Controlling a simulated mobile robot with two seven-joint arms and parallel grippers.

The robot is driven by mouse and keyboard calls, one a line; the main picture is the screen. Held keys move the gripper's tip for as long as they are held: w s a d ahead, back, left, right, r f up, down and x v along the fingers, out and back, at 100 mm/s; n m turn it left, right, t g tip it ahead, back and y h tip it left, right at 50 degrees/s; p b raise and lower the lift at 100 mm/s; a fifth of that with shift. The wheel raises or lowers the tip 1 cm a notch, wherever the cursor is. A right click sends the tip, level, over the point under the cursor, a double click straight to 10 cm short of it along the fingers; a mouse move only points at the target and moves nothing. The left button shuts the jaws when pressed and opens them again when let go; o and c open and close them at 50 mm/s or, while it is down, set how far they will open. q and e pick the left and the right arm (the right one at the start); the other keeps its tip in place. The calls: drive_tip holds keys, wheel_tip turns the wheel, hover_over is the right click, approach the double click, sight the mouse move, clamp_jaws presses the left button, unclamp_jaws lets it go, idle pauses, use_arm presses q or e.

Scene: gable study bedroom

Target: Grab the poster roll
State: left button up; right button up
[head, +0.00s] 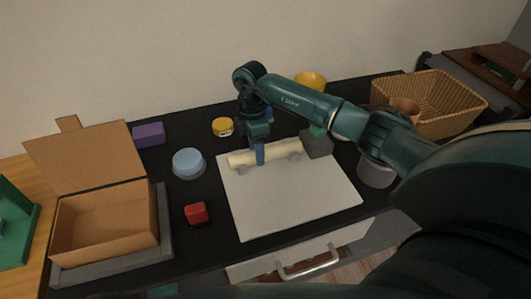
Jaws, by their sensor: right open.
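The poster roll (282,152) is a cream cylinder lying across the upper part of a white board (290,200) on the black desktop. My right gripper (260,153) reaches down over the roll from above, at its middle. One blue finger shows in front of the roll's near side; the other finger is hidden. The gripper is open, and whether a finger touches the roll cannot be told. My left gripper is not in view.
An open cardboard box (105,225) stands at left. A dark grey block (317,145) stands by the roll's right end. A wicker basket (440,105) is at right.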

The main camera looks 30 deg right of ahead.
drive_tip(key=shift+f, duration=0.45)
drive_tip(key=c, duration=0.8)
drive_tip(key=shift+r, duration=0.15)
